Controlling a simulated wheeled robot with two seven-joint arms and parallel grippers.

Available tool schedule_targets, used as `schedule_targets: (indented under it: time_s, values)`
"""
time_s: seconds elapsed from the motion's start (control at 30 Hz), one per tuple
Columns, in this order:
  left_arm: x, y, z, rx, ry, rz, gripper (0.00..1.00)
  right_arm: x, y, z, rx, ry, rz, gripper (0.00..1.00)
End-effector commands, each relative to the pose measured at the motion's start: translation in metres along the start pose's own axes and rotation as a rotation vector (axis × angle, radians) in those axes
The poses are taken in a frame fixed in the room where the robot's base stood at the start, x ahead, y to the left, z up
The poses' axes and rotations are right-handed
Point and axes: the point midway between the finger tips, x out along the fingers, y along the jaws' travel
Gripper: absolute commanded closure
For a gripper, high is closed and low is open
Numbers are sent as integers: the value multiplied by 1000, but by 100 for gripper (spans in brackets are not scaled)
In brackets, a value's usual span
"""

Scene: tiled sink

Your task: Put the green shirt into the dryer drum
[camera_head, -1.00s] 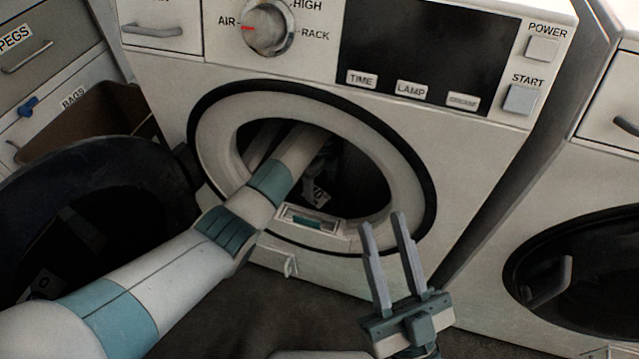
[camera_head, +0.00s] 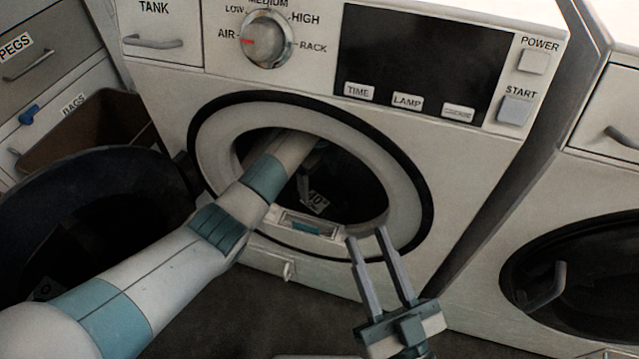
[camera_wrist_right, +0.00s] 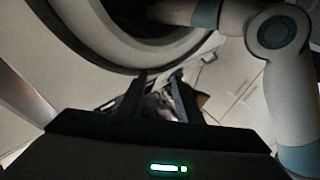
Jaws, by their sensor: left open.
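The dryer drum (camera_head: 352,190) is seen through its round, pale-rimmed opening, and its inside is dark. My left arm reaches from the lower left through this opening. My left gripper (camera_head: 308,182) is inside, dim and partly hidden by the arm, its jaws apart. I cannot make out the green shirt in either view; the drum's inside is partly hidden. My right gripper (camera_head: 366,236) is open and empty in front of the opening's lower right rim. In the right wrist view its fingers (camera_wrist_right: 158,76) stand apart below the rim.
The open round door (camera_head: 75,185) hangs left of the opening. A brown bin (camera_head: 85,135) stands behind it. A control panel with a knob (camera_head: 266,40) is above. Another machine with a closed dark door (camera_head: 590,275) stands right. Dark floor shows below.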

Motion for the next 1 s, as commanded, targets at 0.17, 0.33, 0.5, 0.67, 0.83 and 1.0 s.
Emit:
schedule_targets:
  time_s: [0.17, 0.33, 0.5, 0.67, 0.83, 1.0]
  values:
    - [-19, 0, 0, 0, 0, -1, 14, 2, 5, 13, 1, -80, 7, 69]
    - [-25, 0, 0, 0, 0, -1, 14, 2, 7, 20, 3, -114, 10, 69]
    - [-25, 0, 0, 0, 0, -1, 14, 2, 7, 21, 3, -118, 11, 69]
    - [-25, 0, 0, 0, 0, 0, 14, 3, 7, 21, 2, -116, 11, 69]
    - [-25, 0, 0, 0, 1, -1, 14, 3, 7, 21, 2, -115, 11, 69]
    - [-21, 1, -6, 14, 32, -20, 14, 3, 7, 19, 2, -115, 11, 69]
